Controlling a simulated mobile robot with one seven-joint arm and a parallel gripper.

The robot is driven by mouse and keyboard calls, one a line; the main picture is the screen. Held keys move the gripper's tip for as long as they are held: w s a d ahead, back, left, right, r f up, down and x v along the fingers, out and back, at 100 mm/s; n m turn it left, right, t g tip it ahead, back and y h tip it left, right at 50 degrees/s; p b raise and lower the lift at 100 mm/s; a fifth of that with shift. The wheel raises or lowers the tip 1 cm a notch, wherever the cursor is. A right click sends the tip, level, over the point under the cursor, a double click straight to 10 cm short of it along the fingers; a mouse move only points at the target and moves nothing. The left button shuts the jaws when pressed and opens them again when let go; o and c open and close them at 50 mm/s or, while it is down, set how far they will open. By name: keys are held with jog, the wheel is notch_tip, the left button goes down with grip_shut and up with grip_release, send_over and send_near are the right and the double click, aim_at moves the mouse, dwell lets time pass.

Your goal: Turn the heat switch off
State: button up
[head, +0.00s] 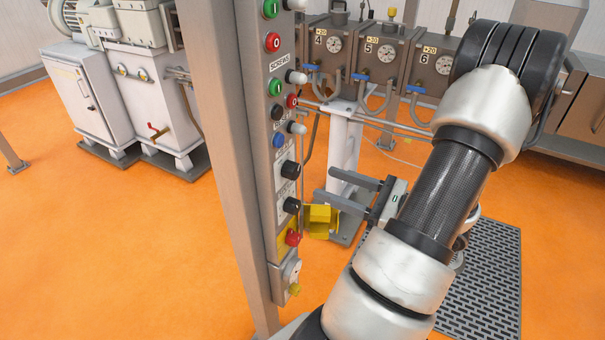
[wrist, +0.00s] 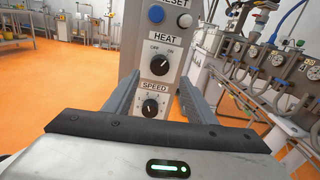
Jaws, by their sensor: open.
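The heat switch (wrist: 160,66) is a black rotary knob on a grey panel, under the label HEAT with OFF at left and ON at right. Its white mark appears to point up and right, toward ON. It also shows side-on in the head view (head: 290,170). My gripper (head: 331,183) is open and empty, its fingers pointing at the panel from the right with a gap before the knobs. In the wrist view my gripper (wrist: 161,84) has one finger on each side, with the heat switch between and slightly above the fingertips.
The speed knob (wrist: 150,107) is just below the heat switch, and a blue reset button (wrist: 156,14) is above. A grey post (head: 225,120) stands beside the panel. Valve boxes (head: 385,60) stand behind.

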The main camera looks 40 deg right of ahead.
aim_at(297, 173)
jog(key=x, duration=0.8)
jog(key=shift+w+a, duration=0.1)
jog(key=shift+c, duration=0.2)
jog(key=c, duration=1)
